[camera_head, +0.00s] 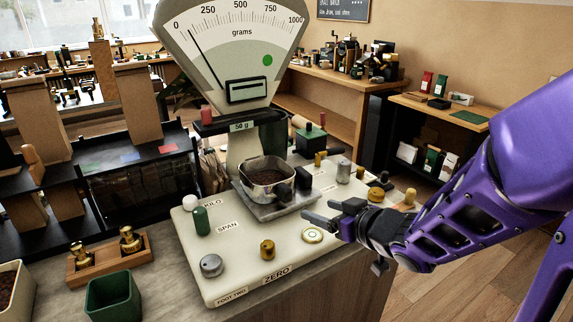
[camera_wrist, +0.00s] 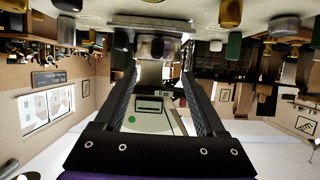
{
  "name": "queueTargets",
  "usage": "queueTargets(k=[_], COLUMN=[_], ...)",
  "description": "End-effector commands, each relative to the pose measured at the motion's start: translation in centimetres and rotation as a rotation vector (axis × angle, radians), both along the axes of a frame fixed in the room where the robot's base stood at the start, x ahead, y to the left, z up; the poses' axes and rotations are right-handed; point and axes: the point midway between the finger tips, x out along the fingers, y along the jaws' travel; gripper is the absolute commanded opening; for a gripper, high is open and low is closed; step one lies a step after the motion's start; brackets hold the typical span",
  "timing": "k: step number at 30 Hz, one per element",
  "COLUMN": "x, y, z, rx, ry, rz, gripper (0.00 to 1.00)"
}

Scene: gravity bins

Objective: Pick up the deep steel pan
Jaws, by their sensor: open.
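The deep steel pan (camera_head: 258,177) sits upright on the square metal plate (camera_head: 260,207) of the big dial scale (camera_head: 215,250). Nothing touches the pan from my gripper.
Knobs and small weights stand around the scale top, including a brass knob (camera_head: 267,249), a green peg (camera_head: 201,221) and a steel weight (camera_head: 343,171). The dial (camera_head: 240,45) rises behind the pan. A green bin (camera_head: 112,298) stands front left. Open floor lies right.

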Motion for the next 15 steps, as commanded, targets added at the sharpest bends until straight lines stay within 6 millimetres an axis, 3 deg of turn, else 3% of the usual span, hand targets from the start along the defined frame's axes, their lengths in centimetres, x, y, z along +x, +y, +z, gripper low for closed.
queueTargets(k=[15], x=[7.3], y=[5.0], z=[-3.9], rx=[0.001], ry=[0.002], rz=[0.002], gripper=[0.72])
